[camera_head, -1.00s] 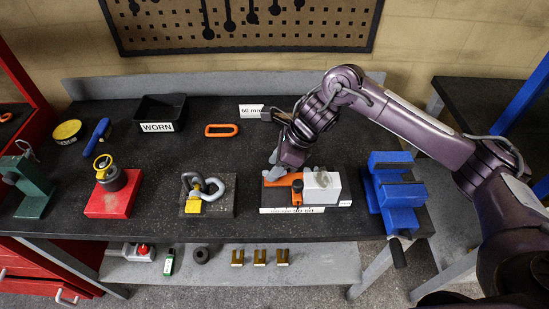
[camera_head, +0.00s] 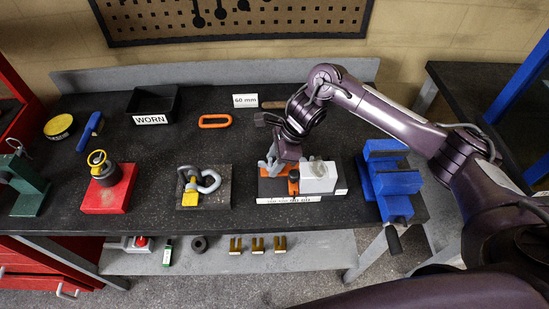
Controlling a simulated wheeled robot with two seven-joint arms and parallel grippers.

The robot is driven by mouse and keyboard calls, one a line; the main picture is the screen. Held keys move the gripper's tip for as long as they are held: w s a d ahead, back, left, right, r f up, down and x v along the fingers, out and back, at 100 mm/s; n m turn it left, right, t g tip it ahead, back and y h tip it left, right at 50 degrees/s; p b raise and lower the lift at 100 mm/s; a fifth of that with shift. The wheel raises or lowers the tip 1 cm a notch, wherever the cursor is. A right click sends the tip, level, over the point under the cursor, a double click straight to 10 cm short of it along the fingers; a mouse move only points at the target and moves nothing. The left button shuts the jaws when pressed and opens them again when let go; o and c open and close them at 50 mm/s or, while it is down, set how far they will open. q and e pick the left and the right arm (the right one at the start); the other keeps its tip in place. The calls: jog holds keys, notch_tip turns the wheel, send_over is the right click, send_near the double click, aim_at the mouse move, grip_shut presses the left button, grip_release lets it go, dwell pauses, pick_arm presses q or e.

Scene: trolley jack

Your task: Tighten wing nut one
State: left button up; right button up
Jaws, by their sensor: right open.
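A fixture with a white block (camera_head: 317,179) and orange parts (camera_head: 293,186) sits on a dark base plate at the right of the bench. A small grey piece on top of the white block may be a wing nut, but it is too small to tell. My right gripper (camera_head: 280,163) points down over the left part of the fixture, at the orange parts. It is open, with a grey finger showing on its left side. Whether it touches a wing nut is hidden by the gripper itself. My left gripper is out of view.
A blue vise (camera_head: 390,182) stands close right of the fixture. A shackle block (camera_head: 207,197) and a red base (camera_head: 110,195) stand to the left. A black WORN bin (camera_head: 156,104), an orange ring (camera_head: 215,121) and a 60 mm sign (camera_head: 245,101) lie behind.

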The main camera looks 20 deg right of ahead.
jog(key=shift+c, duration=0.4)
grip_shut()
jog(key=shift+m+b, duration=0.3)
jog(key=shift+m, duration=0.1)
